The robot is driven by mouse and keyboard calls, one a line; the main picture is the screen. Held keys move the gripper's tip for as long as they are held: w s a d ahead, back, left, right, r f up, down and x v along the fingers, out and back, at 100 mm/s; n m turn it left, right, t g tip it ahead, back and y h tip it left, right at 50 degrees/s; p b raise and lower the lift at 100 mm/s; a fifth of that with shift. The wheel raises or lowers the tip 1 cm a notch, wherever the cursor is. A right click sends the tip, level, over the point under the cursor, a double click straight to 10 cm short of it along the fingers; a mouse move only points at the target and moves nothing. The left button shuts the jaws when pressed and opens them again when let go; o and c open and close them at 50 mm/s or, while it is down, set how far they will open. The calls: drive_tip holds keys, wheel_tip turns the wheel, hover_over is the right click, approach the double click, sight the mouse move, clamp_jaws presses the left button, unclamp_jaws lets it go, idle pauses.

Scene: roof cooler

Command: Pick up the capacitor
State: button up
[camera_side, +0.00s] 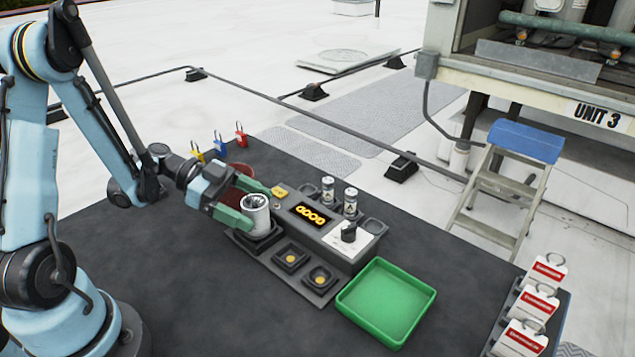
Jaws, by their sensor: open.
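The capacitor (256,213) is a silvery-white can with terminals on its top. It stands upright at the left end of a grey test unit, at a dark square socket (254,240). My gripper (254,206) has green fingers. One finger is at the can's left side and the other reaches behind it, toward its upper right. The fingers are open around the can, and I cannot tell whether either touches it. The can's far side is hidden. The tester's display (311,214) reads "GOOD" in orange.
Two smaller cans (328,190) (351,202) stand at the tester's back. A black knob (349,233) is on its right part. Two empty-looking sockets (291,257) (320,277) are in front. A green tray (388,302) lies right. Red-and-white tags (538,303) stand far right. Coloured padlocks (219,146) are behind my gripper.

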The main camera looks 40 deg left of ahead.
drive_tip(key=shift+c, duration=0.4)
drive_tip(key=c, duration=1.1)
drive_tip(key=shift+c, duration=0.2)
drive_tip(key=shift+r, duration=0.1)
